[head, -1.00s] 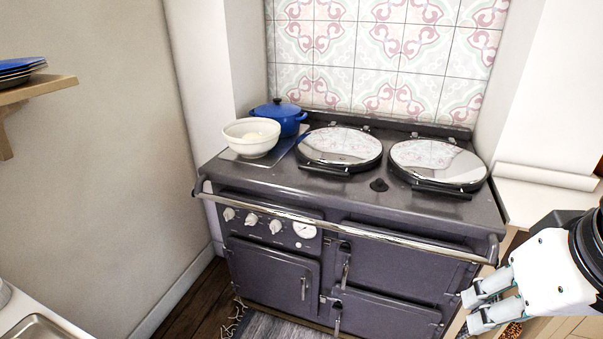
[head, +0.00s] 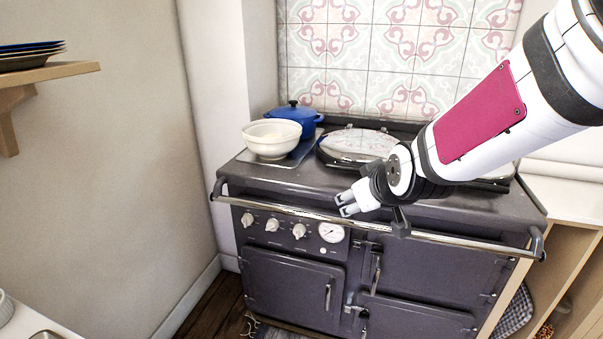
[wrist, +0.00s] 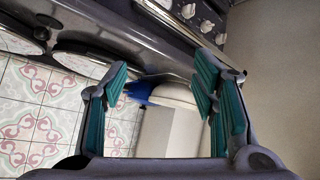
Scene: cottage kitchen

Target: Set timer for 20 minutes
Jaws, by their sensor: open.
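The dark range cooker (head: 400,260) has several white knobs on its front panel, such as the middle knob (head: 272,225) and the right knob (head: 299,231). A round white-faced dial (head: 332,232) sits right of them; its markings are too small to read. The knobs (wrist: 188,11) also show along the top of the wrist view. No separate timer can be made out. My gripper (head: 345,203) is open and empty in front of the cooker's top, by the front rail and above the dial. Its two teal-padded fingers (wrist: 160,90) are spread in the wrist view.
A chrome rail (head: 290,210) runs across the cooker's front. A cream bowl (head: 272,138) and a blue lidded pot (head: 294,114) stand on its left top. A round hotplate lid (head: 358,143) is partly behind my arm. A shelf with blue plates (head: 30,55) is at left.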

